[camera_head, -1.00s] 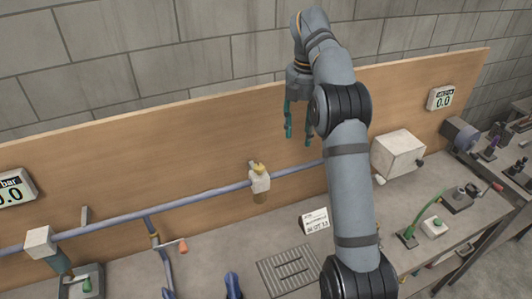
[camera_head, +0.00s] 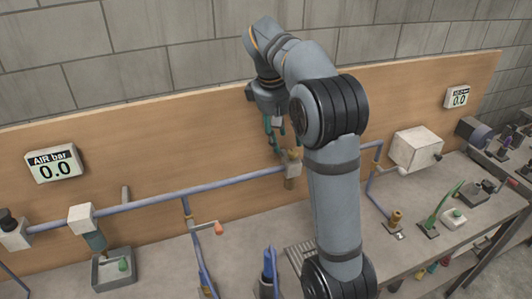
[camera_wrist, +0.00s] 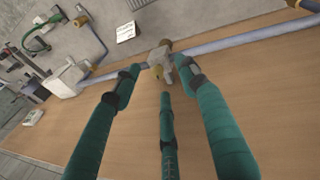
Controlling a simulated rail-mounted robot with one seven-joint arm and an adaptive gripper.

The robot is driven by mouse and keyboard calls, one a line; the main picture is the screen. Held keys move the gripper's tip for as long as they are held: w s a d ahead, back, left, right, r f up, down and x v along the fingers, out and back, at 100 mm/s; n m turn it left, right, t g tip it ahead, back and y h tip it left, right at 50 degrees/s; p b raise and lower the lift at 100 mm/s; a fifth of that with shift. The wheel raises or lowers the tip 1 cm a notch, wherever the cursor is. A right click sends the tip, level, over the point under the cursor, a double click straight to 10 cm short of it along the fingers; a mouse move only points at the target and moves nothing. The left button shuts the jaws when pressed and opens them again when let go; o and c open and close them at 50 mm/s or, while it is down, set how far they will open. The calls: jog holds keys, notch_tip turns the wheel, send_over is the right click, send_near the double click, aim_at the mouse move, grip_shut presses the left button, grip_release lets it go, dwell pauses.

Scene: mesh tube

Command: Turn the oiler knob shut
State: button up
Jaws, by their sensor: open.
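The oiler (camera_head: 292,168) is a small pale block on the blue pipe, with a brass-yellow knob (camera_head: 295,154) on top and an amber bowl below. In the wrist view the oiler (camera_wrist: 160,56) is at the top centre, with its yellow knob (camera_wrist: 156,73) facing the camera. My gripper (camera_head: 276,148) hangs just above and left of the knob in the head view. Its green fingers (camera_wrist: 158,78) are spread open and empty around the knob's direction in the wrist view. Whether any finger touches the oiler I cannot tell.
The blue pipe (camera_head: 160,201) runs along the wooden backboard (camera_head: 150,150). A white box (camera_head: 417,148) is to the right. A gauge (camera_head: 53,164) reads 0.0.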

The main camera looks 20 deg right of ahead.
aim_at(292, 152)
jog(key=w+d+f+m, duration=0.1)
jog(key=f+m, duration=0.2)
jog(key=m, duration=0.1)
jog(key=w+d+f+m, duration=0.2)
jog(key=f+m, duration=0.1)
jog(key=m, duration=0.2)
jog(key=w+d+f+m+t+p, duration=0.1)
jog(key=w+f+m, duration=0.1)
jog(key=m, duration=0.3)
jog(key=shift+w+d+f, duration=0.2)
jog(key=shift+d+f, duration=0.2)
jog(key=shift+f, duration=0.25)
jog(key=shift+c, duration=0.3)
jog(key=shift+r+h, duration=0.1)
jog(key=shift+h, duration=0.2)
grip_shut()
